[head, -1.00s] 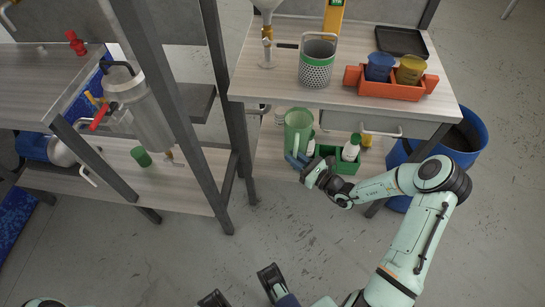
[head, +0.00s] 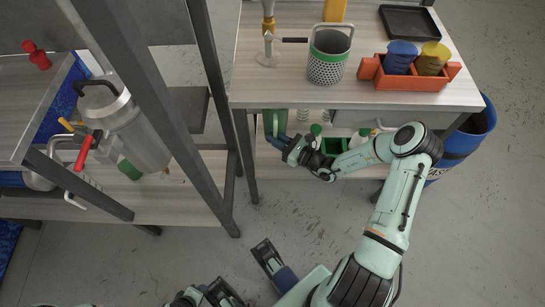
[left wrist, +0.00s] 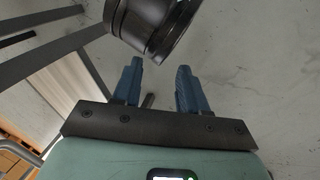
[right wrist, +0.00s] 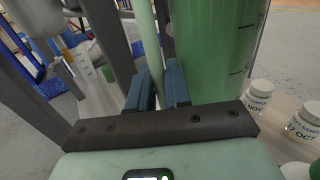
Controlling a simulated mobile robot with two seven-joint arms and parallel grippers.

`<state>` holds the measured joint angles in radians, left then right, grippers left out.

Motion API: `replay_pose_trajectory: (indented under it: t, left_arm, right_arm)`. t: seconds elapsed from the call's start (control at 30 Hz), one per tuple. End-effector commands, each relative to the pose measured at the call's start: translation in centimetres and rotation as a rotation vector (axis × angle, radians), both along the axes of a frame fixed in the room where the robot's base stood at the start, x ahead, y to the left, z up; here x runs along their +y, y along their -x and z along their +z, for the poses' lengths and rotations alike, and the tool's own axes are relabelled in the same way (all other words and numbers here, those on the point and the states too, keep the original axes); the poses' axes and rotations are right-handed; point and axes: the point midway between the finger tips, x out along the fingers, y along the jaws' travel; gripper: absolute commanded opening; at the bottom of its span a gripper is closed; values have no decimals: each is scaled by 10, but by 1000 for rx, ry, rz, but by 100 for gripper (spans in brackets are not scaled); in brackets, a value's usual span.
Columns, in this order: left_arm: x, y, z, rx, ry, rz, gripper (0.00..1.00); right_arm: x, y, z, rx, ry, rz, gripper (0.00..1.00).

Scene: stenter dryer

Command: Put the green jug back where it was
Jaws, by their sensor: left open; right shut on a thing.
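The green jug (head: 276,122) is at the left end of the lower shelf space, partly hidden under the table top. My right gripper (head: 291,142) is beside it at the shelf's front. In the right wrist view my right gripper (right wrist: 160,85) is shut on the upright handle of the green jug (right wrist: 213,50), whose body has measuring marks. I cannot tell whether the jug's base touches the shelf. In the left wrist view my left gripper (left wrist: 157,78) is open, with nothing between its fingers.
White labelled bottles (right wrist: 258,97) stand on the shelf near the jug. A green caddy (head: 340,150) is to its right, partly behind my arm. The table top (head: 300,95) overhangs the shelf. A rack post (head: 246,155) stands close left. A blue bin (head: 470,140) is at the right.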

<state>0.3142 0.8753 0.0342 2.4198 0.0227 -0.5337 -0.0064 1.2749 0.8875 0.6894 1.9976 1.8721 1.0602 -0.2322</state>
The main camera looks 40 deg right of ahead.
Motion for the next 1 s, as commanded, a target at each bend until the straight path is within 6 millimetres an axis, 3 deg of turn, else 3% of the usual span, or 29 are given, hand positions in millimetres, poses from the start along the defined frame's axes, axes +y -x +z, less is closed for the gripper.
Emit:
replay_pose_trajectory:
  t: [0.03, 0.27, 0.4, 0.67, 0.9, 1.0]
  left_arm:
    - [5, -9, -11, -22, -11, 10, 43]
    - [24, -46, -36, -119, -60, 49, 43]
    - [28, -29, -55, -60, -61, 52, 43]
    - [29, -14, -65, -10, -58, 52, 43]
    - [33, 14, -89, 83, -56, 57, 43]
    - [34, 17, -90, 96, -56, 57, 43]
  right_arm:
    - [0, 0, -21, 2, -4, -1, 0]
    - [0, -1, -82, 2, -2, -1, 0]
    - [0, 0, -107, 0, 0, 0, 0]
    - [0, -1, -121, -1, 1, 0, 0]
    - [0, -1, -155, -1, 0, 0, 0]
    - [0, -1, -158, -2, 2, 1, 0]
